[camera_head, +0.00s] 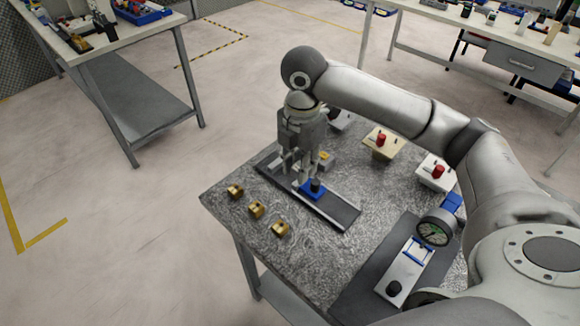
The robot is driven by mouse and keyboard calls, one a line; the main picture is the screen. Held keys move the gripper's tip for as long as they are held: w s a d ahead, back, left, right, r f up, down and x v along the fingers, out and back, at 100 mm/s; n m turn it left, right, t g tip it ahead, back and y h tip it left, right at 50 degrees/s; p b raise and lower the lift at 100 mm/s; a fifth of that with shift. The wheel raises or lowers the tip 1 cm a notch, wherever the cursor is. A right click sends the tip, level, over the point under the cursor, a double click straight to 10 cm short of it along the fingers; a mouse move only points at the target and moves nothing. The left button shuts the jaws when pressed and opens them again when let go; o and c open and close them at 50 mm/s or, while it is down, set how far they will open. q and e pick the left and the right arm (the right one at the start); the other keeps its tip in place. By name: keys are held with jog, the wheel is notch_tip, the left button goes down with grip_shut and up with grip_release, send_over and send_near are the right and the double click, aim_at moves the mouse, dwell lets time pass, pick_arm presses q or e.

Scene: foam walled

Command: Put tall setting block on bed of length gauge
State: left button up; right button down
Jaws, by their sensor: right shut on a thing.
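My right gripper (312,178) points down over a long dark tray (338,212) on the grey speckled table. It is shut on a blue block with a black knob (312,192), at or just above the tray; I cannot tell whether it touches. I take this for the tall setting block, though its height is hard to judge. The fingers partly hide it. The length gauge has a round dial (434,230) and a pale bed (405,272) with a black knob at its near end. It stands on a dark mat at the right. My left gripper is out of view.
Several small brass blocks (256,209) stand left of the tray. A cream block with a red knob (381,148) and a white one (436,176) stand at the back right, near my right arm. Bare tabletop (350,258) lies between tray and mat.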

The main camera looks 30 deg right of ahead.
jog(key=w, duration=0.1)
jog(key=w+f, duration=0.1)
jog(key=w, duration=0.1)
jog(key=w+d+f, duration=0.1)
jog(key=shift+w+d+f+p, duration=0.1)
jog(key=shift+w+f+p, duration=0.05)
jog(key=shift+w+p, duration=0.2)
jog(key=w+f, duration=0.2)
jog(key=f, duration=0.1)
jog(key=w+d+f, duration=0.1)
jog(key=shift+w+f+p, duration=0.3)
jog(key=shift+w+f, duration=0.3)
jog(key=shift+f, duration=0.4)
notch_tip(320, 180, down, 2)
jog(key=shift+f+p, duration=0.1)
jog(key=shift+p, duration=0.5)
jog(key=shift+f, duration=0.15)
jog(key=shift+f, duration=0.15)
jog(key=c, duration=1.5)
grip_release()
jog(key=shift+o, duration=0.2)
notch_tip(320, 180, up, 12)
jog(key=b, duration=0.1)
